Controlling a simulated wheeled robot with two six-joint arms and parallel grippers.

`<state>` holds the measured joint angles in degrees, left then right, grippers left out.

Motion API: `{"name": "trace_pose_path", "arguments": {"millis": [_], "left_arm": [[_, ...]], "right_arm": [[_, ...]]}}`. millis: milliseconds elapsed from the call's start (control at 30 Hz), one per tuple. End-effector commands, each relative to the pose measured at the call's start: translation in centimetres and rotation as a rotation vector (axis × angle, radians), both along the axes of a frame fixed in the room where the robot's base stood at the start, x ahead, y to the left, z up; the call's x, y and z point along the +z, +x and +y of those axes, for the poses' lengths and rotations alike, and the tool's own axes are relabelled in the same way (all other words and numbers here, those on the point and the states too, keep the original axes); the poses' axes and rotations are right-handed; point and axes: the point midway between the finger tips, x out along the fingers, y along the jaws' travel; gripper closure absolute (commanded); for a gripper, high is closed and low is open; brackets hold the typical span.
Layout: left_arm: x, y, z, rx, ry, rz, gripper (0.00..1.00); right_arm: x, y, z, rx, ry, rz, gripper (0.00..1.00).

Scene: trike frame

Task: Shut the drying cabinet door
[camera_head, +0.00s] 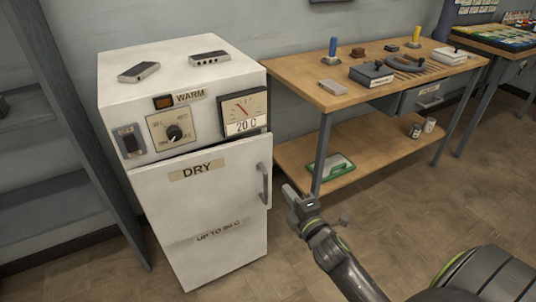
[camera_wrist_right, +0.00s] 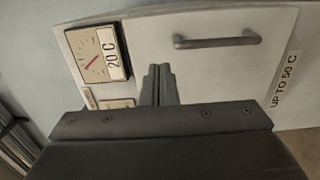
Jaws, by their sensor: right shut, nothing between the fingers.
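The white drying cabinet (camera_head: 183,62) stands at the left in the head view. Its door (camera_head: 215,205) is marked DRY and has a grey vertical handle (camera_head: 264,185) near its right edge. My left gripper is not in view.
A wooden workbench (camera_head: 290,72) with several tools stands right of the cabinet, with a green-edged item (camera_head: 331,166) on its lower shelf. Grey shelving (camera_head: 45,130) is left of the cabinet. The floor (camera_head: 420,195) in front of the bench is bare.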

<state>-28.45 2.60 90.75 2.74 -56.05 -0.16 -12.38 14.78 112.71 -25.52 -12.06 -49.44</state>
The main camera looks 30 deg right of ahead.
Motion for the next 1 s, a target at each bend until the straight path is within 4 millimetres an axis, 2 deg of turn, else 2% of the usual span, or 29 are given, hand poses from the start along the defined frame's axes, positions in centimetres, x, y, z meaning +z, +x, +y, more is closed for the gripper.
{"name": "trace_pose_path", "arguments": {"millis": [100,233,467,700,900,1000], "left_arm": [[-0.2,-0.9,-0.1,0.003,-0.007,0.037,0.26],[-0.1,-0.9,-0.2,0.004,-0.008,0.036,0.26],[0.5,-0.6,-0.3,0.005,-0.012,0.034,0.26],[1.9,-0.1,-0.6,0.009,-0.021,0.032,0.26],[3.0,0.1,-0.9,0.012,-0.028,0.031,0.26],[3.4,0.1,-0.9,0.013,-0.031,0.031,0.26]], "right_arm": [[-0.2,0.5,-0.3,-0.011,-0.015,0.017,1.00],[-0.2,1.8,-0.4,-0.010,-0.016,0.015,1.00],[-0.2,6.2,-0.9,-0.009,-0.015,0.012,1.00],[-0.2,10.7,-1.3,-0.009,-0.014,0.012,1.00],[-0.3,13.1,-1.5,-0.009,-0.013,0.013,1.00],[-0.3,13.7,-1.6,-0.009,-0.013,0.014,1.00]]}}
